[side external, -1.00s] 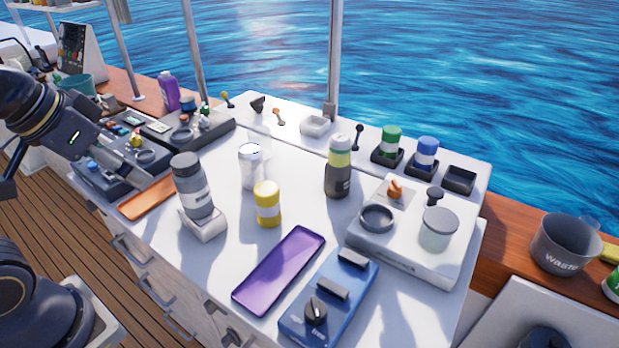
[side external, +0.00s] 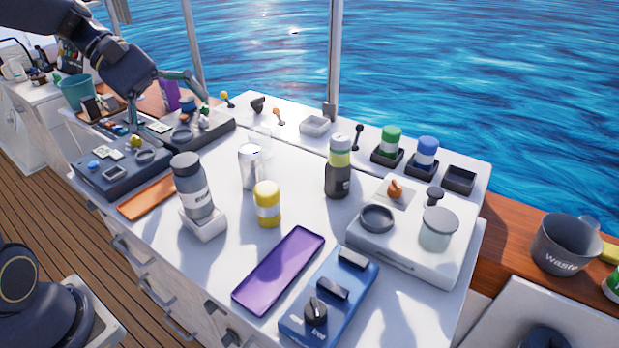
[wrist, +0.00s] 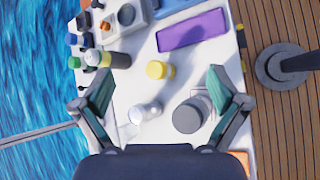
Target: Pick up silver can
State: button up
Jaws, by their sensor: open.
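The silver can (side external: 250,167) stands upright on the white worktop, left of the middle, behind the yellow-and-white can (side external: 267,204). In the wrist view the silver can (wrist: 145,111) lies between the lines of my two fingers, left of the large grey bottle (wrist: 190,115). My gripper (side external: 168,98) is at the upper left in the side view, above the dark instrument panels and well apart from the silver can. In the wrist view my gripper (wrist: 160,87) has its fingers spread wide with nothing held between them.
The grey bottle (side external: 192,185) stands on a white block near the front edge. A grey-green bottle (side external: 338,166) is to the right. A purple tray (side external: 279,270), a blue device (side external: 330,297) and a white station (side external: 412,250) fill the front right. Worktop around the silver can is fairly clear.

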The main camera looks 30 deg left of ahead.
aim_at(252, 161)
jog(key=w+a+n+t+h, duration=0.1)
jog(key=w+a+n+t, duration=0.2)
jog(key=a+n, duration=0.25)
jog(key=w+a+r+n+t+h, duration=0.1)
jog(key=w+a+n+t+h, duration=0.2)
jog(key=a, duration=0.4)
jog(key=w+a+n+t, duration=0.2)
jog(key=a+n+t, duration=0.25)
jog(key=a, duration=0.25)
jog(key=shift+g, duration=0.35)
jog(key=f, duration=0.8)
jog(key=d+f, duration=0.1)
jog(key=f, duration=1.5)
jog(key=shift+w+d+f, duration=0.15)
jog(key=shift+w+d, duration=0.05)
jog(key=shift+w+d+f, duration=0.2)
jog(key=shift+f, duration=0.05)
jog(key=x, duration=1)
jog(key=shift+w+a+x, duration=0.1)
jog(key=shift+x, duration=1.45)
jog(key=shift+w+a+x, duration=0.1)
jog(key=shift+x, duration=1.5)
jog(key=shift+c, duration=0.3)
jog(key=c, duration=1)
